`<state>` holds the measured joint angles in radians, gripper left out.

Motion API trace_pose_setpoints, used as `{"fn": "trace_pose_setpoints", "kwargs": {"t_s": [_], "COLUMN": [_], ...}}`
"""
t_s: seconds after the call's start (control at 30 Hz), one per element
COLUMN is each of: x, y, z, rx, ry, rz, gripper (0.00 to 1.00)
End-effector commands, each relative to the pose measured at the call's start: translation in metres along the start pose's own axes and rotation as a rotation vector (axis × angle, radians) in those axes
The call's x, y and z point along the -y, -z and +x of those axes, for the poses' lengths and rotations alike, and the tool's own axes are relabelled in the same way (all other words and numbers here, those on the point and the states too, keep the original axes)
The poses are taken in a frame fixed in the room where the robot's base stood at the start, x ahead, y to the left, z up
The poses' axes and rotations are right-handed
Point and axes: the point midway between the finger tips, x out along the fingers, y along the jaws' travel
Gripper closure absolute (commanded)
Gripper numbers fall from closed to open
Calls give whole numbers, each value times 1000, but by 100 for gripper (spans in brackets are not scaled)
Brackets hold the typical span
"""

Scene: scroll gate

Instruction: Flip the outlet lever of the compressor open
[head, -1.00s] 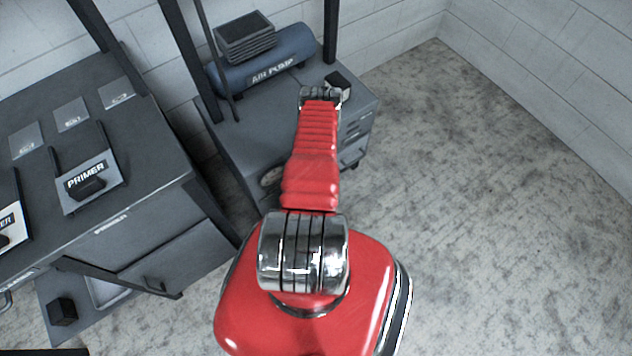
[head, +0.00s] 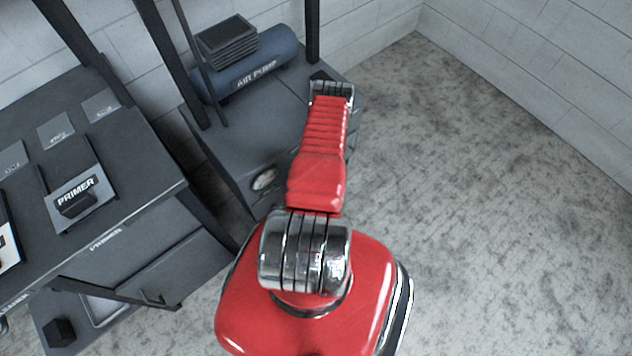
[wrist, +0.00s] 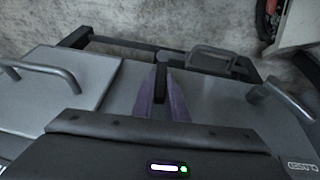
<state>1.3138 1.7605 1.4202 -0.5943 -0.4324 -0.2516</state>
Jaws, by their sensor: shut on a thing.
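The compressor is a blue tank marked AIR PUMP (head: 256,75) on a grey cabinet (head: 240,150) against the back wall in the head view. My red arm reaches to the cabinet's right end, where its tip hides my gripper. In the wrist view my gripper (wrist: 162,92) shows purple fingers shut on a narrow dark bar, which looks like the outlet lever (wrist: 160,78). The bar stands between the fingers over a grey surface. A label that seems to read CLOSED (wrist: 301,166) is at the lower right. The lever's base is hidden.
A grey bench with a PRIMER tray (head: 76,195) stands at the left, near my body. Dark posts (head: 172,60) rise by the compressor. Open concrete floor (head: 480,200) lies to the right.

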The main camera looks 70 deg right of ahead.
Motion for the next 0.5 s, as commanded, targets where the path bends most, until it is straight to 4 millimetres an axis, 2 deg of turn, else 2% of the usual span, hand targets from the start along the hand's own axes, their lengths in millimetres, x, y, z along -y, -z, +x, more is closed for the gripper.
{"fn": "trace_pose_setpoints", "kwargs": {"t_s": [0.5], "x": [6], "y": [2], "z": [2], "rx": [4], "ry": [22], "rz": [-5], "gripper": [100]}}
